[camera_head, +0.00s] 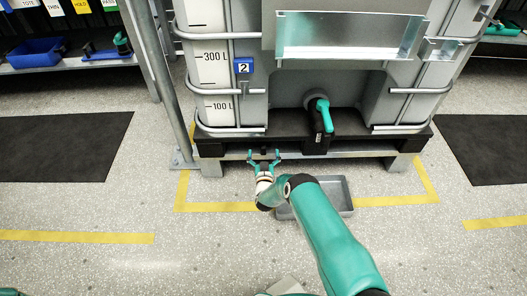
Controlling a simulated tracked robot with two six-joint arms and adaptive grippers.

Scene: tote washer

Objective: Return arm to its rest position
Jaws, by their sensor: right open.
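My right gripper (264,157) shows in the head view at the end of my teal right arm, which comes in from the bottom right. Its two fingers are spread apart with nothing between them. It is in front of the dark pallet base (226,147) of a large grey tank (300,75); whether it touches the base cannot be told. My left gripper is not in view.
A valve with a teal handle (323,113) sits low on the tank. A grey tray (338,195) lies on the floor, partly behind my arm. Yellow tape (215,207) marks the floor. Dark mats (62,147) lie at both sides. A post (160,75) stands left.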

